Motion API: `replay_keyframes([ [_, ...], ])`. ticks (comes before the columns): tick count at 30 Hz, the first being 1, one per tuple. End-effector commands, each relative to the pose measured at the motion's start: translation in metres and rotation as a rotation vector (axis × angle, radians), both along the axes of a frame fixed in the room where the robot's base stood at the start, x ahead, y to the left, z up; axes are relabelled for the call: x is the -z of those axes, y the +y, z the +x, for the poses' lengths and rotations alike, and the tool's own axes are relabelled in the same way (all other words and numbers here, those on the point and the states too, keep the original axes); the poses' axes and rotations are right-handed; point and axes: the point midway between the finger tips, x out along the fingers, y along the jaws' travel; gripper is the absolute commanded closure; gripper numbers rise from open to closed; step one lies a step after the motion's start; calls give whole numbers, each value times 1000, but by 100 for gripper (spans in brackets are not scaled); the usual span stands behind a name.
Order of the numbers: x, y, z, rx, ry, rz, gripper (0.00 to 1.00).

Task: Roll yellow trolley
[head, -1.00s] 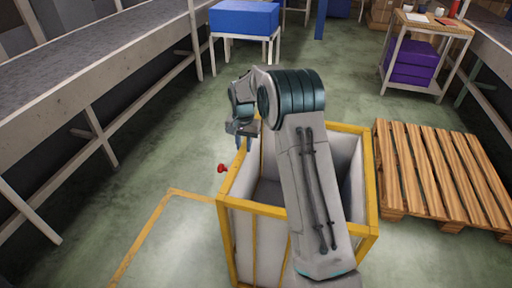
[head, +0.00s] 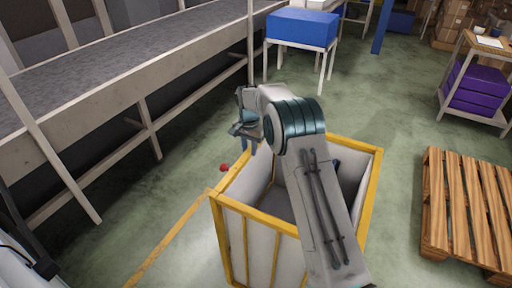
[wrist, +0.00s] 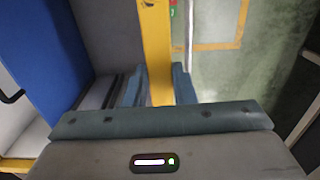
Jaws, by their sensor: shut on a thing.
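The yellow trolley (head: 262,221) is an open bin with a yellow frame and pale side panels. It stands upright on the floor directly before me, partly hidden by my arm. My gripper (head: 247,140) is at the trolley's far left rim. In the wrist view my gripper (wrist: 158,86) is shut on the yellow rim bar (wrist: 155,45), with a finger on each side. A small red knob (head: 223,167) shows beside the trolley's left rim.
A long grey conveyor (head: 150,65) runs along the left. A wooden pallet (head: 465,205) lies at the right, with floor between it and the trolley. A blue box (head: 302,27) on a stand is ahead. A yellow line (head: 165,250) marks the floor.

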Motion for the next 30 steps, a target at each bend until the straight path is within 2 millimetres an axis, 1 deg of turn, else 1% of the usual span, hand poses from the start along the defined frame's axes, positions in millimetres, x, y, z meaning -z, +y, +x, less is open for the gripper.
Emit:
replay_keyframes([
  [8,-1,12,0,-3,-4,0,100],
  [18,-1,12,1,-4,-4,0,100],
  [19,-1,12,1,-4,-4,0,71],
  [21,-1,12,1,-4,-4,0,55],
  [30,-1,12,0,-3,-2,-1,55],
])
